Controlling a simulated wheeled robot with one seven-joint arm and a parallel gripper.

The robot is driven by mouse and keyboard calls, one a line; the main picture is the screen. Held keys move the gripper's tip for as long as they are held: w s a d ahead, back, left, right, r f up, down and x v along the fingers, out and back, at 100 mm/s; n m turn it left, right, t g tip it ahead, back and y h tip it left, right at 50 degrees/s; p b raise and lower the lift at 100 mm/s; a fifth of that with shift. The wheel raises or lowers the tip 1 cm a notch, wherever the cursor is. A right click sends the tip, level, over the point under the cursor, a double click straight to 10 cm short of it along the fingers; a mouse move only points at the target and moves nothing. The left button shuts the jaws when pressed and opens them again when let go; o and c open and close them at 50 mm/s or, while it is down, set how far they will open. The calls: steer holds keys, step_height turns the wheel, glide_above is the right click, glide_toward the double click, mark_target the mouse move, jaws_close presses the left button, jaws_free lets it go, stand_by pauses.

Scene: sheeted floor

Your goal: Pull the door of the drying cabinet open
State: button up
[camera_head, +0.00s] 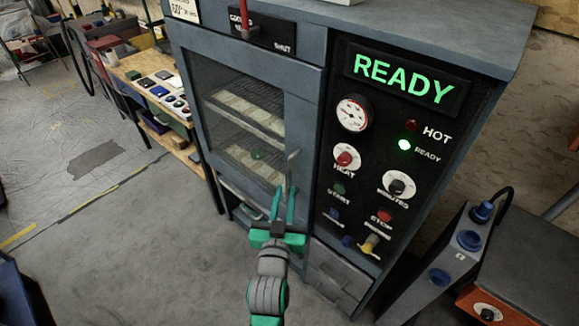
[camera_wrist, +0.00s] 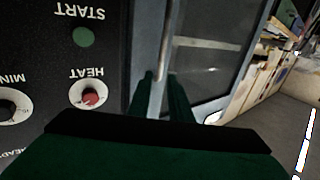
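The drying cabinet (camera_head: 308,90) is grey and stands in the middle of the head view. Its door (camera_head: 190,105) has a glass pane, with trays showing behind it, and looks closed or nearly so. A thin upright metal handle (camera_head: 293,160) is at the door's right edge. It also shows in the wrist view (camera_wrist: 164,50). My gripper (camera_head: 283,205) is at the handle's lower part, its green fingers parted. In the wrist view, the fingertips (camera_wrist: 161,82) lie either side of the bar. I cannot tell whether they touch it.
A red lever (camera_head: 244,20) stands by a label plate above the door. The control panel (camera_head: 365,150) to the right reads READY, with a green lamp lit. A bench with small items (camera_head: 160,85) is at the left. Bare floor (camera_head: 130,235) lies front left.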

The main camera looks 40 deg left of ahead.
mark_target(290, 168)
steer(key=x, duration=1.1)
steer(key=shift+s, duration=0.1)
steer(key=shift+c, duration=0.5)
jaws_close()
